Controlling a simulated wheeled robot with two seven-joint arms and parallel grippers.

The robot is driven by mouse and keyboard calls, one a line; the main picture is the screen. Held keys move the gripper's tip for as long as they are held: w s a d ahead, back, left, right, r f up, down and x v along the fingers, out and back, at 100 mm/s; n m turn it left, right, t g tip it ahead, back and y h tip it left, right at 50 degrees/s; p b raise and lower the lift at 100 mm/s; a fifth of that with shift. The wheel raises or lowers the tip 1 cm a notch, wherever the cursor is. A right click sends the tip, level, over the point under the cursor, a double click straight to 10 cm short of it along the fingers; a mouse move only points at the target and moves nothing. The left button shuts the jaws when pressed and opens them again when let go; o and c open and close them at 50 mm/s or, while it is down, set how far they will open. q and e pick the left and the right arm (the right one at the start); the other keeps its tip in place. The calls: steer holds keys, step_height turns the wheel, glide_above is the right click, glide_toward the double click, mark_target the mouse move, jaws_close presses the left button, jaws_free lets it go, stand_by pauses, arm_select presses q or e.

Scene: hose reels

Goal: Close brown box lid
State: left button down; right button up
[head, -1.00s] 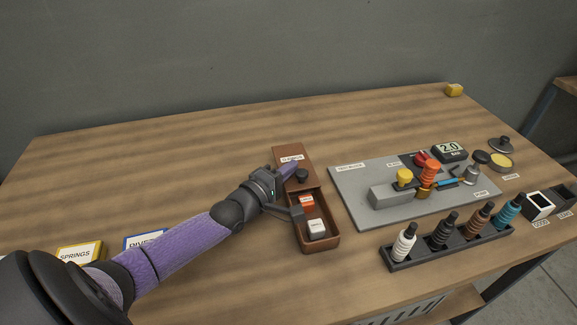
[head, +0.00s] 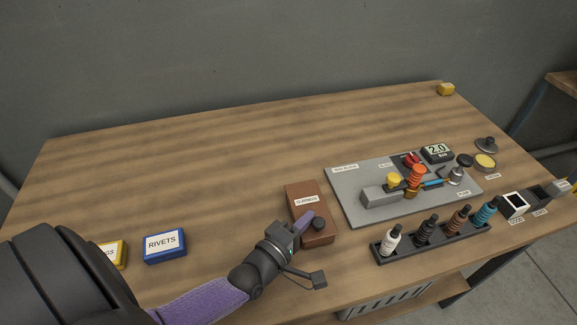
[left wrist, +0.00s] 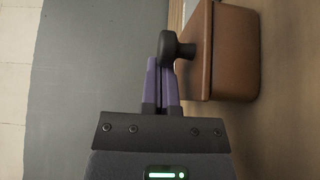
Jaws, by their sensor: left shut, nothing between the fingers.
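The brown box (head: 304,194) stands on the wooden table with its lid covering the top; no opening shows. My right gripper is not in view.
A grey board (head: 352,207) with valve parts lies right of the box. A dark rack (head: 436,240) with several bottles stands in front of it. A blue rivets box (head: 165,246) and a yellow box (head: 121,256) are at left. The back left table is clear.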

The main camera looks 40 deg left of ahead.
arm_select(q)
steer(key=shift+s+f, duration=0.1)
steer(key=shift+s, duration=0.15)
steer(key=s, duration=0.6)
steer(key=s+a, duration=0.1)
steer(key=s, duration=0.2)
steer(key=shift+s+p, duration=0.3)
steer(key=shift+p, duration=0.05)
